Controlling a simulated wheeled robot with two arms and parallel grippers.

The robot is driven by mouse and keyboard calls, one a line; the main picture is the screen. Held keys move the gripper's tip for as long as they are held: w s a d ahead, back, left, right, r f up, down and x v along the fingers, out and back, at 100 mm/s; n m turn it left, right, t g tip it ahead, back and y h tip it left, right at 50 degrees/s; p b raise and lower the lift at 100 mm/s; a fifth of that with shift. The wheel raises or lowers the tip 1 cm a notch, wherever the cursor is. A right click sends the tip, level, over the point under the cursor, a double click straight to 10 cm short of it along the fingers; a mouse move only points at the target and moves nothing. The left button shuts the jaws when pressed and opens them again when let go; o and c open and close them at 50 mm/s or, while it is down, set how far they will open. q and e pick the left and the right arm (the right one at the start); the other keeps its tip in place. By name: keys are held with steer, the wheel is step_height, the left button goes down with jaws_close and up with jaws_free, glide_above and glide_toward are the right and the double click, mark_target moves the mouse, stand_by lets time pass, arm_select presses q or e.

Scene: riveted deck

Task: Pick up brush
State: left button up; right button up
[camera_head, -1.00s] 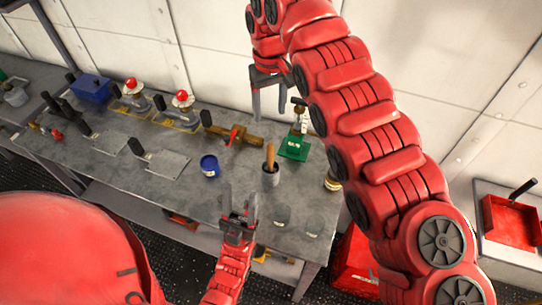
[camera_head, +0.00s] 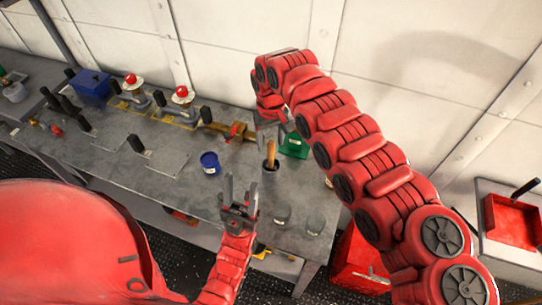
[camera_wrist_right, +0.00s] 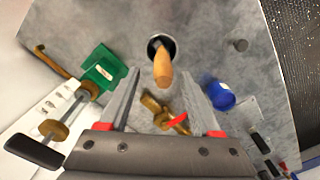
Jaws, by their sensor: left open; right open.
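The brush shows as a wooden handle (camera_head: 271,152) standing in a dark cup (camera_head: 270,178) on the grey workbench. In the right wrist view the handle (camera_wrist_right: 162,68) points toward the camera out of the dark cup (camera_wrist_right: 153,46), and its lower part is hidden in the cup. My right gripper (camera_head: 267,146) is open above the cup, with the handle showing between the fingertips in the wrist view (camera_wrist_right: 158,74). Whether the fingers touch it I cannot tell. My left gripper (camera_head: 238,186) is open and empty at the bench's front edge, left of the cup.
A blue cup (camera_head: 210,163) stands left of the brush cup, and a green block (camera_head: 295,148) is behind right. A brass valve piece with a red handle (camera_head: 236,130) lies behind. A red tray (camera_head: 512,222) is far right.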

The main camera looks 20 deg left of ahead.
mark_target(271, 156)
steer(key=shift+f, duration=0.3)
steer(key=f+p, duration=0.1)
steer(key=p, duration=0.1)
steer(key=s+f+p, duration=0.1)
steer(key=shift+d+f, duration=0.25)
steer(key=shift+f, duration=0.1)
steer(key=shift+a+f, duration=0.1)
steer(key=shift+f, duration=1.2)
jaws_close()
